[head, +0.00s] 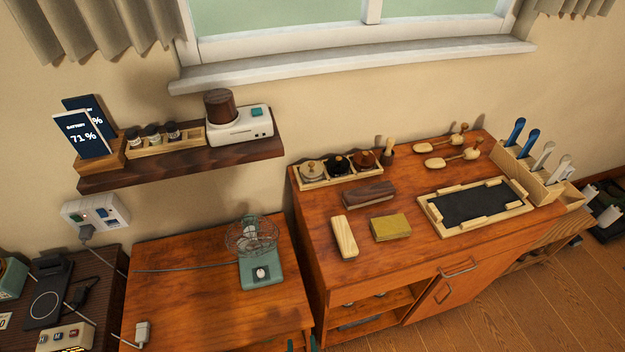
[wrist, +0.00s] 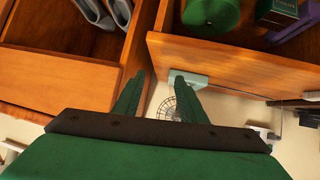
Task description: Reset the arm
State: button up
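My gripper (wrist: 158,82) shows in the wrist view with its two dark green fingers apart and nothing visible between them. In the head view only small green tips (head: 302,344) show at the bottom edge, by the gap between the small wooden table (head: 190,305) and the wooden cabinet (head: 375,282). The rest of my arm is out of view there.
A teal desk fan (head: 260,265) stands on the small table and shows beyond the fingers in the wrist view (wrist: 188,78). The wrist view also shows an open wooden compartment (wrist: 230,52) holding a green roll (wrist: 210,12). A shelf (head: 180,160) hangs above.

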jog(key=s+d+r+m+t+h, duration=0.1)
jog(key=s+r+t, duration=0.3)
jog(key=s+r, duration=0.8)
notch_tip(320, 180, up, 2)
jog(key=shift+s+d+r+m, duration=0.1)
jog(key=shift+s+d+m, duration=0.2)
jog(key=shift+d+m, duration=0.45)
jog(key=shift+d, duration=0.15)
jog(key=shift+c, duration=0.9)
jog(key=shift+w, duration=0.1)
